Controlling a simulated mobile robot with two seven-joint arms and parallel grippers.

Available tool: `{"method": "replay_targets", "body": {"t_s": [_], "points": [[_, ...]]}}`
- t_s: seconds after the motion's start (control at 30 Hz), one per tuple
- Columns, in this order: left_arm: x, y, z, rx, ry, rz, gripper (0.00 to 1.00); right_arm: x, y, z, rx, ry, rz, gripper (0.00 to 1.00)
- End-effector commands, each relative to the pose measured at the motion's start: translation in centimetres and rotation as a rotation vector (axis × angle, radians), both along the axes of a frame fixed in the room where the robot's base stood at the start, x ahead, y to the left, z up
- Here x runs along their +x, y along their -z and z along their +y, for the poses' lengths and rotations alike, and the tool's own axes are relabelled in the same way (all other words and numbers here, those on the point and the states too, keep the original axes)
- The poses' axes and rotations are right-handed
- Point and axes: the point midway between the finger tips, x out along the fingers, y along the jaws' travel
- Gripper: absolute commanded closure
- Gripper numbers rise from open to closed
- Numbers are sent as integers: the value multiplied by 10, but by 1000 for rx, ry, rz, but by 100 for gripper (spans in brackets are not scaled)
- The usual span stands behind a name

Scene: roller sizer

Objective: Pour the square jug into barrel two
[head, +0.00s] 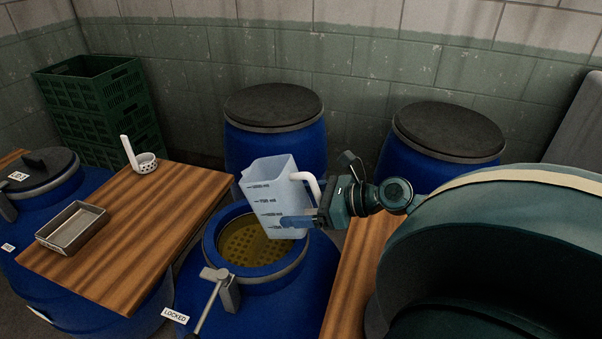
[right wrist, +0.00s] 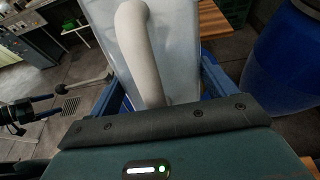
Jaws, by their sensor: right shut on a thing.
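The square jug (head: 262,187) is pale, translucent and marked with a scale, with a white handle (head: 308,184) on its right side. My right gripper (head: 298,221) is shut on the jug, its blue fingers on the lower part. The jug is close to upright, over the back right of the open mouth of a blue barrel (head: 300,290) in the middle. A perforated yellowish surface shows inside that mouth. No number shows on this barrel, so I cannot tell if it is barrel two. The right wrist view shows the jug's handle (right wrist: 140,50) between the fingers.
A lever (head: 208,306) and a "LOCKED" tag (head: 175,316) are at the barrel's front. Lidded barrels (head: 275,145) stand behind, green crates (head: 100,105) at back left.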

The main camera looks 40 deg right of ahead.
Motion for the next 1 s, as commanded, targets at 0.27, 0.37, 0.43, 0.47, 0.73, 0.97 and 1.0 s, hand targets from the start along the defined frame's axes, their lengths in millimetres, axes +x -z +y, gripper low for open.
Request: {"method": "replay_targets", "body": {"t_s": [0.27, 0.37, 0.43, 0.47, 0.73, 0.97, 1.0], "points": [[1, 20, -5, -25, 0, -28, 0, 11, 11, 5, 67, 2, -125, 63], [5, 23, -14, -39, 28, -67, 0, 14, 14, 7, 88, 0, -163, 63], [7, 26, -19, -48, 42, -91, 0, 16, 14, 8, 105, 1, -191, 63], [8, 27, -21, -52, 48, -100, 0, 16, 14, 9, 110, 0, -203, 63], [12, 38, -29, -110, 44, -131, 0, 23, 11, 12, 155, 1, -283, 63], [13, 38, -31, -129, 42, -139, 0, 24, 6, 13, 170, 1, -305, 63], [13, 38, -31, -130, 42, -140, 0, 24, 6, 13, 170, 1, -306, 63]]}}
